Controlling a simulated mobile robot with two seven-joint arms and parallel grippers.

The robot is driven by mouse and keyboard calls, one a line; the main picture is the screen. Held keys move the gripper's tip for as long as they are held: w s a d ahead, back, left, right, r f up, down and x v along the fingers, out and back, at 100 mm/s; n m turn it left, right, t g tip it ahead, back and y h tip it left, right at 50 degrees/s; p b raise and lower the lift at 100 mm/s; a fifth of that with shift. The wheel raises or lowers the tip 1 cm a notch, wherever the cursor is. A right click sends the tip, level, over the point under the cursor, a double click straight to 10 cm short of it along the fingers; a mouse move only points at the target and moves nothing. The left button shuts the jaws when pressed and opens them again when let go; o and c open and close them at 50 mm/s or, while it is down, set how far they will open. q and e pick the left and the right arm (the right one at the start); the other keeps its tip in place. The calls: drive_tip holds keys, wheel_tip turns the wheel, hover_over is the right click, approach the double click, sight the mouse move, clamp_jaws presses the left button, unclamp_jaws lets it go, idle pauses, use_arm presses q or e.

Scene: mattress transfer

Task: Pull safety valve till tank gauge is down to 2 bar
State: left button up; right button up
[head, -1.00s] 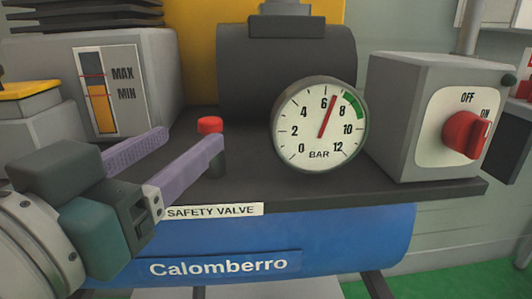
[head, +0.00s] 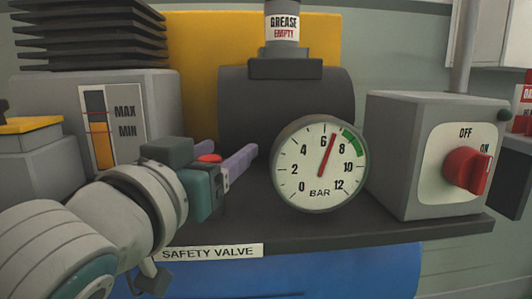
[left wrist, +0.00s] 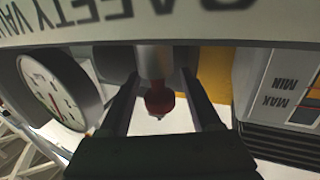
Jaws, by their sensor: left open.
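The safety valve has a red cap (head: 208,158) and stands at the front left of the dark top plate, behind the SAFETY VALVE label (head: 212,252). My left gripper (head: 232,148) is open, with its purple fingers on either side of the valve. In the left wrist view the red cap (left wrist: 159,98) and its stem lie between the two fingers (left wrist: 160,76); no firm contact shows. The tank gauge (head: 320,178) has its red needle between 6 and 8 bar. It also shows in the left wrist view (left wrist: 60,92). My right gripper is not in view.
A grey switch box (head: 400,130) with a red knob (head: 466,171), turned towards ON, stands at the right. A grey level box (head: 160,115) marked MAX and MIN is behind my left gripper. The blue tank (head: 340,275) lies below the plate.

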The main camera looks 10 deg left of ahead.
use_arm(q)
clamp_jaws()
idle(0.4)
idle(0.9)
